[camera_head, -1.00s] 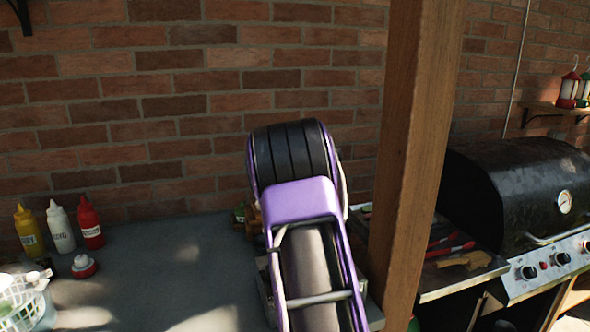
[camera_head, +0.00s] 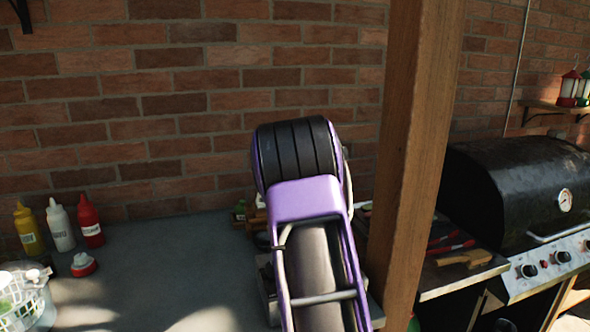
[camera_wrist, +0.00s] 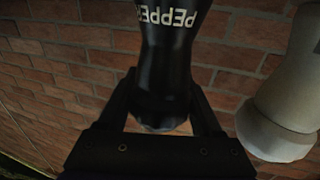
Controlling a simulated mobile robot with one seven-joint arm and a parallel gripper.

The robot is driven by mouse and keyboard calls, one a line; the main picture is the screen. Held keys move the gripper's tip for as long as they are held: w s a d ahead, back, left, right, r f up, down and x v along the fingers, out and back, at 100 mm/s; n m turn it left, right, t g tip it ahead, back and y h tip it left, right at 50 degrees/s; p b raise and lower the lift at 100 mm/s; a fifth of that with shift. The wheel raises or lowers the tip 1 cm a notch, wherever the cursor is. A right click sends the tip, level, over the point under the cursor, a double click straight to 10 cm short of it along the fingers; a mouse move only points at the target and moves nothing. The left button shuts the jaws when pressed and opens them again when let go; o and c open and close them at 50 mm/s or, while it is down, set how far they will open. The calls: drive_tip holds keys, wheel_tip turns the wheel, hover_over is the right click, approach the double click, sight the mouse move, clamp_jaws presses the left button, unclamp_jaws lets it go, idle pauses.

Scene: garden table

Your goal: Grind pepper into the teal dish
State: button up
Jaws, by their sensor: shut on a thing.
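A black pepper mill (camera_wrist: 165,65) with white "PEPPER" lettering, upside down in the wrist view, is held between the fingers of my gripper (camera_wrist: 163,115). My gripper is shut on its narrow part. In the head view my purple and black arm covers the gripper and the mill. I do not see the teal dish in either view.
A pale grey mill-shaped object (camera_wrist: 285,110) is at the right of the wrist view. Yellow (camera_head: 28,230), white (camera_head: 60,225) and red (camera_head: 90,222) bottles stand by the brick wall. A white basket (camera_head: 25,298) is at front left. A wooden post (camera_head: 412,150) and a grill (camera_head: 520,190) are on the right. The middle-left counter (camera_head: 160,265) is mostly clear.

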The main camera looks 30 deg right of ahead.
drive_tip(key=shift+n+t+y+b, duration=0.3)
drive_tip(key=shift+n+y+b, duration=0.1)
drive_tip(key=shift+y+b, duration=0.15)
drive_tip(key=shift+n+y, duration=0.25)
drive_tip(key=shift+n, duration=0.05)
drive_tip(key=shift+w+a+r+n+t+y, duration=0.15)
drive_tip(key=shift+n+t+y, duration=0.4)
drive_tip(key=shift+y, duration=0.55)
drive_tip(key=n+y+p, duration=0.1)
drive_tip(key=y, duration=0.1)
drive_tip(key=a+n+y+p, duration=0.1)
drive_tip(key=n+y+p, duration=0.1)
drive_tip(key=shift+r+t+y, duration=0.15)
drive_tip(key=shift+t+y, duration=0.1)
drive_tip(key=shift+y, duration=0.05)
drive_tip(key=shift+a+f+n+y+p, duration=0.1)
drive_tip(key=shift+a+n+y+p, duration=0.2)
drive_tip(key=shift+n+y, duration=0.5)
drive_tip(key=shift+a+f+n+y+p, duration=0.1)
drive_tip(key=shift+n+y+p, duration=0.35)
drive_tip(key=shift+y, duration=0.65)
drive_tip(key=o, duration=1.4)
